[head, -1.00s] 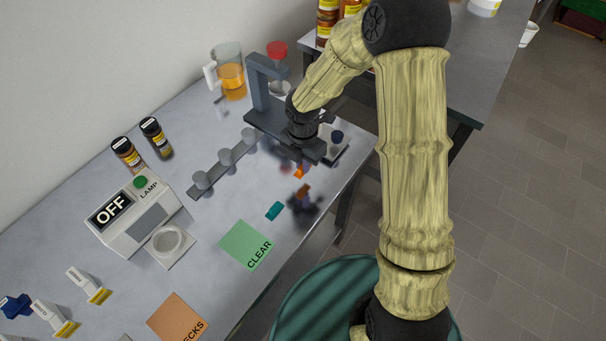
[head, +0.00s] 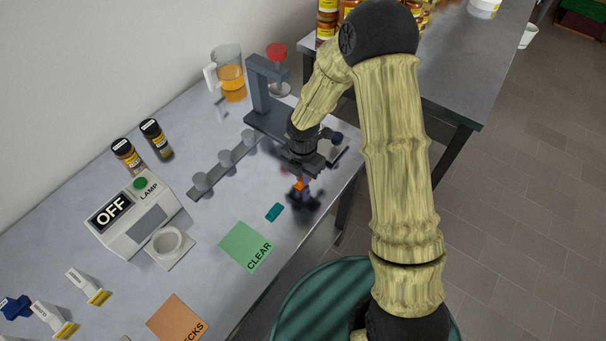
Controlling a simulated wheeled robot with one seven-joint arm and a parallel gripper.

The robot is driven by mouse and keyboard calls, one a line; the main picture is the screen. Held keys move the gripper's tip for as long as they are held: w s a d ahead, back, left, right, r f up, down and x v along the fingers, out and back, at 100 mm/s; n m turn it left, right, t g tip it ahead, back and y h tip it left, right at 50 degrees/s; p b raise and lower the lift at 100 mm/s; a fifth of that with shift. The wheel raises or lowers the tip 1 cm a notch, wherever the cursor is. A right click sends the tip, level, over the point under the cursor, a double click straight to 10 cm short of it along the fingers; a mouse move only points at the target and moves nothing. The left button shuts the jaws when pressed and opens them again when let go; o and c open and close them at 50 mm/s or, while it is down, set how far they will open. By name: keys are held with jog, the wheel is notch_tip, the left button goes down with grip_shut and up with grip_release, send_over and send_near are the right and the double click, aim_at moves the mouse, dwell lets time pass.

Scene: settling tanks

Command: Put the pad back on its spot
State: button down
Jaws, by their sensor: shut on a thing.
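My gripper (head: 299,186) points down, low over the right front part of the grey bench, and is shut on a small orange piece (head: 299,184). Dark fingers hide most of this piece, and I cannot tell its shape or whether it is the pad. A dark shadow and reflection lie right below, so I cannot tell whether it touches the bench. A small flat teal piece (head: 274,212) lies on the bench just left of and nearer than my gripper. No marked spot for a pad can be made out; my wrist and arm cover part of the bench.
A green CLEAR mat (head: 246,246) and an orange mat (head: 178,318) lie near the front edge. Behind are a lamp box reading OFF (head: 135,215), a rack with several grey cups (head: 224,158), a dark stand (head: 262,90), a jug (head: 229,75) and two brown bottles (head: 155,138).

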jog(key=shift+f, duration=0.15)
jog(key=c, duration=1.5)
grip_release()
notch_tip(320, 180, up, 12)
jog(key=shift+r, duration=0.2)
